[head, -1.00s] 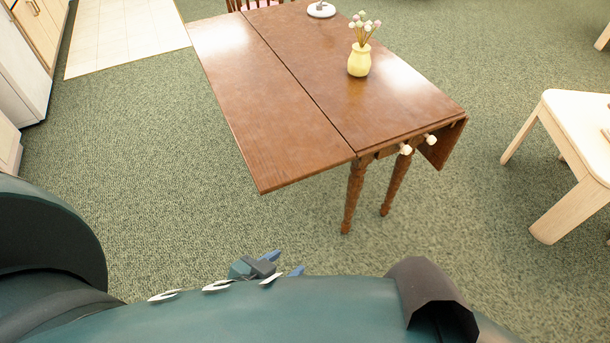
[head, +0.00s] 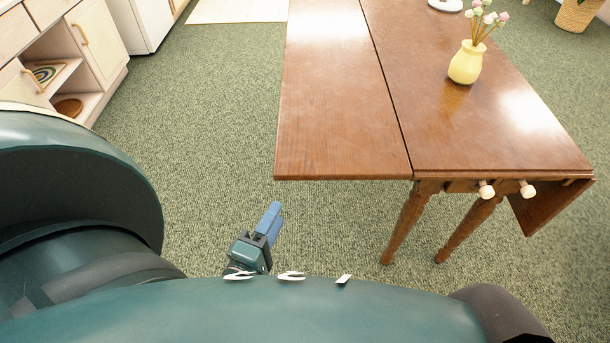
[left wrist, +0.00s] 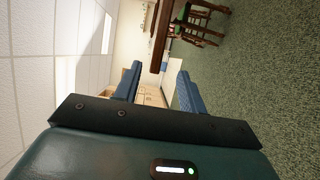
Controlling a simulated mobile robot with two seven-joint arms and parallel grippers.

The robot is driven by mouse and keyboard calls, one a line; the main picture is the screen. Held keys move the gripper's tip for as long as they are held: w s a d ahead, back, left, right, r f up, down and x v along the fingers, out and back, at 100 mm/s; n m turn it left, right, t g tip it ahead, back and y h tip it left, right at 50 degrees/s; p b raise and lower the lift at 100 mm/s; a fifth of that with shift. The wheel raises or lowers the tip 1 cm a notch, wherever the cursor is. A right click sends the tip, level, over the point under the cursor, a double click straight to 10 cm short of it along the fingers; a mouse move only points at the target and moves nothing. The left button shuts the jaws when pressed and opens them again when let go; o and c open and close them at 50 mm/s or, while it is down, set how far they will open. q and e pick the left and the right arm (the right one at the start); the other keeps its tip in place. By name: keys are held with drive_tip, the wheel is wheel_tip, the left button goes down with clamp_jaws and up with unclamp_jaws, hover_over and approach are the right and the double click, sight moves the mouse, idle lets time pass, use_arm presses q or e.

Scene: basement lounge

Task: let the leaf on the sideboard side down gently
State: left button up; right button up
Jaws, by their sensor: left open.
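The brown wooden drop-leaf table (head: 480,140) stands ahead and right of centre. Its leaf on the sideboard side (head: 335,110) is up, level with the top, with a dark seam between them. The opposite leaf (head: 545,205) hangs down. Two pale knobs (head: 486,190) show at the table's near end. My left gripper (head: 270,218) is open, left of and nearer than the raised leaf's near corner, and appears empty. Its two blue fingers stand apart in the left wrist view (left wrist: 157,85), with the table edge (left wrist: 160,40) beyond them. My right gripper is not in view.
A yellow vase with flowers (head: 465,62) and a white dish (head: 446,4) stand on the fixed top. The pale sideboard (head: 85,50) is at far left, with open shelves. Green carpet (head: 210,110) between it and the table is clear. A woven basket (head: 577,14) stands far right.

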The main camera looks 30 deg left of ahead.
sight(296, 179)
use_arm(q)
drive_tip(key=w, duration=0.4)
drive_tip(key=w+a, duration=0.1)
drive_tip(key=w, duration=0.3)
drive_tip(key=w+a, duration=0.1)
drive_tip(key=w, duration=0.4)
drive_tip(key=shift+a+r, duration=0.1)
drive_tip(key=shift+s, duration=0.1)
clamp_jaws()
